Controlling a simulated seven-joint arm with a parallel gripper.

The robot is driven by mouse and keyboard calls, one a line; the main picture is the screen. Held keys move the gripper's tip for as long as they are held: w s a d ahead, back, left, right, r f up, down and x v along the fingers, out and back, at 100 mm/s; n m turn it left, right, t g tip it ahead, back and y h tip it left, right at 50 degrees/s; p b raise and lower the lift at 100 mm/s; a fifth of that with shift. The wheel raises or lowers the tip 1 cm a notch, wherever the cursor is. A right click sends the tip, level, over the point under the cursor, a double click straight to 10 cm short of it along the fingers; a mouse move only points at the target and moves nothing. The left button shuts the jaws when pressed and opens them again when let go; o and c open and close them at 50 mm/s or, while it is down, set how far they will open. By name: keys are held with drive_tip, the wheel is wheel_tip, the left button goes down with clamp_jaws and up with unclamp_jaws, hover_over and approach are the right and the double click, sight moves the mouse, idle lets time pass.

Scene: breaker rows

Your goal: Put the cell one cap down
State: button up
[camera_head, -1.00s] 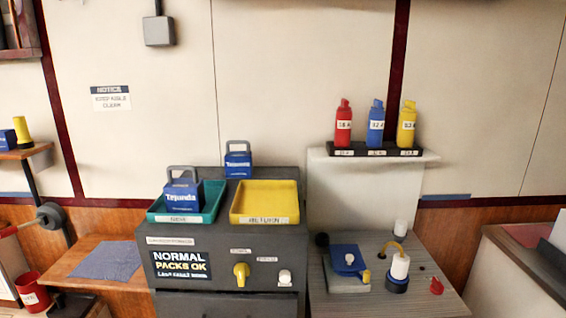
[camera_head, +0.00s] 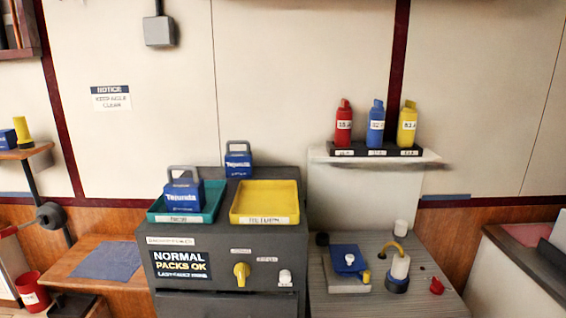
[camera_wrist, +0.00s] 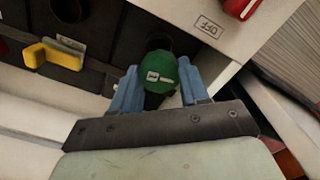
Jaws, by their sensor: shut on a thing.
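In the wrist view my gripper (camera_wrist: 158,68) has two blue fingers, one on each side of a round green cap (camera_wrist: 160,72) with a small white mark. The fingers are shut on the cap. The cap is over or at a dark opening; I cannot tell whether it touches anything below. My gripper does not show in the head view, and I cannot make out the cap there.
The head view shows a teal tray (camera_head: 212,205), a yellow tray (camera_head: 265,217) and a side bench (camera_head: 400,305).

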drive_tip(key=shift+s+d+r, duration=0.2)
drive_tip(key=shift+s, duration=0.1)
drive_tip(key=s+a+r+m, duration=0.1)
drive_tip(key=s+a+r, duration=0.6)
drive_tip(key=s+r, duration=0.3)
drive_tip(key=shift+m, duration=0.4)
drive_tip(key=shift+s+a+f, duration=0.1)
drive_tip(key=shift+a+f, duration=0.45)
drive_tip(key=shift+f, duration=0.95)
drive_tip(key=shift+s+a+f, duration=0.1)
drive_tip(key=shift+a+f, duration=0.5)
drive_tip(key=shift+f, duration=0.95)
drive_tip(key=shift+a+f, duration=0.55)
drive_tip(key=shift+f, duration=0.95)
drive_tip(key=shift+f, duration=0.15)
